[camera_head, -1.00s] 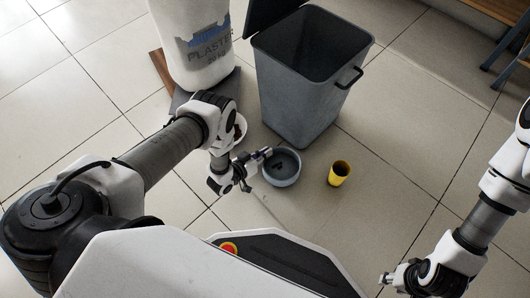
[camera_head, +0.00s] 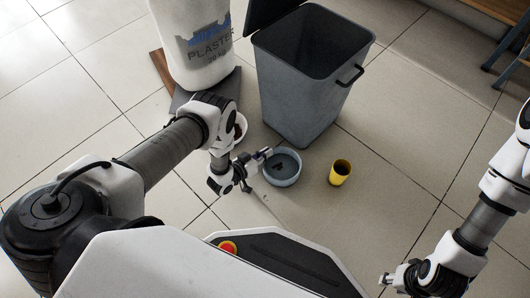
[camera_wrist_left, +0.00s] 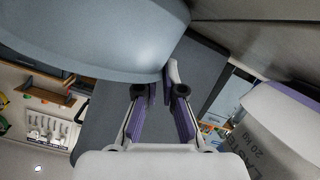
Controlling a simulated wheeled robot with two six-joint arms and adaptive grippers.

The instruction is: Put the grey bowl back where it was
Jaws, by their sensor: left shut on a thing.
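The grey bowl (camera_head: 286,182) is on or just above the tiled floor in front of the bin, with a few dark bits inside. My left gripper (camera_head: 266,154) is shut on the bowl's left rim. In the left wrist view the bowl (camera_wrist_left: 110,45) fills the upper left, its edge at the fingertips (camera_wrist_left: 159,84). I cannot tell whether the bowl touches the floor. My right gripper (camera_head: 385,281) is at the lower right, far from the bowl; its fingers are too small to read.
A grey open bin (camera_head: 300,95) stands right behind the bowl. A yellow cup (camera_head: 340,173) stands to the bowl's right. A white dish (camera_head: 241,127) is partly hidden behind my left wrist. A plaster bag (camera_head: 200,55) stands at the back left. Floor right of the cup is clear.

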